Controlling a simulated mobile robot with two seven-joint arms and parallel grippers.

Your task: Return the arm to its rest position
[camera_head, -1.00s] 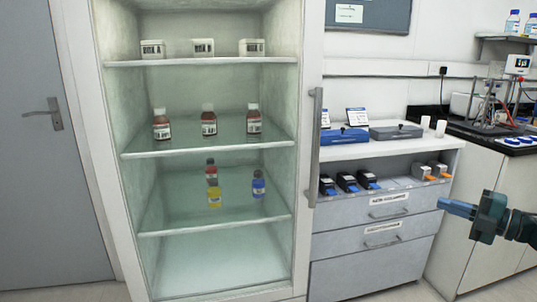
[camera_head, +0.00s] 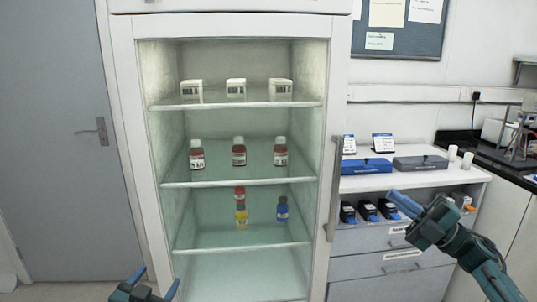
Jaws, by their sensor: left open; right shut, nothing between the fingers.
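My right gripper (camera_head: 396,204) is at the right, in front of the drawer cabinet. It is shut with nothing in it, and its fingers point up and left. My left gripper (camera_head: 154,284) shows at the bottom edge, left of centre, with its two fingers apart and empty. Its arm is out of view. On the lower shelf of the open cabinet, a red bottle (camera_head: 240,192) appears to stand on a yellow bottle (camera_head: 241,219). A blue bottle (camera_head: 282,211) stands to their right. Both grippers are clear of the bottles.
The cabinet (camera_head: 123,120) also holds brown bottles (camera_head: 239,157) on the middle shelf and white boxes (camera_head: 236,88) on the top shelf. Its handle (camera_head: 334,190) is at the right. A blue case (camera_head: 366,167) and a grey case (camera_head: 420,163) lie on the counter.

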